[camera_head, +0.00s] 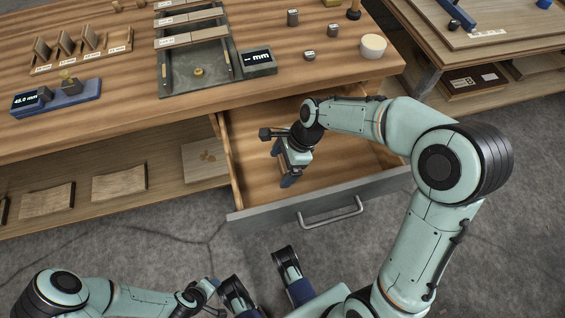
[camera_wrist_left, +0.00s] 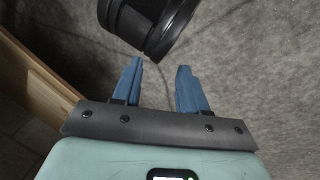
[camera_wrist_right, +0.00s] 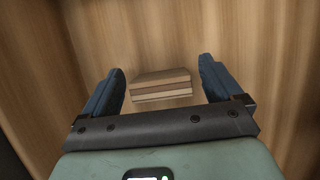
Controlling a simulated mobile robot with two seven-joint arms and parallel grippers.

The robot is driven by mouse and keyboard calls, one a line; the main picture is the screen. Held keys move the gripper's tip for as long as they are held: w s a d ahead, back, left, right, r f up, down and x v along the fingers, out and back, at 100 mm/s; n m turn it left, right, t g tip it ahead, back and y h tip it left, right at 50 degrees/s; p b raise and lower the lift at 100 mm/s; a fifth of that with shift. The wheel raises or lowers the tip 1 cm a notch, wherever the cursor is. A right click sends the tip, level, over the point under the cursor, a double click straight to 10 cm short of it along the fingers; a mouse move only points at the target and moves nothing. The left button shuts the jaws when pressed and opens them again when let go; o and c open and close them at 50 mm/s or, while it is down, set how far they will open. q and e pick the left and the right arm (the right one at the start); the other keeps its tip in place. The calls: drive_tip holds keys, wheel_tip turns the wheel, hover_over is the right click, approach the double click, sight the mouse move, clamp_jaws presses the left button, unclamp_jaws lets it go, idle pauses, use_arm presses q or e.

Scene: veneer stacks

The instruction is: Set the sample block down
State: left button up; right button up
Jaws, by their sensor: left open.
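The sample block (camera_wrist_right: 161,86), a small block of light and dark wood layers, shows in the right wrist view between my right gripper's (camera_wrist_right: 161,68) blue fingers. There is a gap on each side of it, so that gripper is open. The block appears to rest on the wooden floor of the open drawer (camera_head: 340,198). My left gripper (camera_wrist_left: 160,68) is open and empty over the grey floor, near a black rounded part of my own body.
The bench top above the drawer holds a dark tray (camera_head: 196,72) with a gauge display (camera_head: 257,62), a blue measuring device (camera_head: 58,97), a sample rack (camera_head: 84,49) and a round pale pot (camera_head: 373,46). Veneer sheets (camera_head: 119,183) lie on the lower shelf. Another table stands right.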

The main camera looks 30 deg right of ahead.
use_arm(q)
drive_tip(key=s+d+r+g+p, duration=0.1)
drive_tip(key=s+d+r+p, duration=0.1)
drive_tip(key=s+r+p, duration=0.1)
drive_tip(key=shift+s+d+r+g+h+p, duration=0.35)
drive_tip(key=shift+s+r, duration=0.3)
drive_tip(key=shift+s, duration=0.6)
use_arm(e)
drive_tip(key=v, duration=1.2)
drive_tip(key=shift+r, duration=0.15)
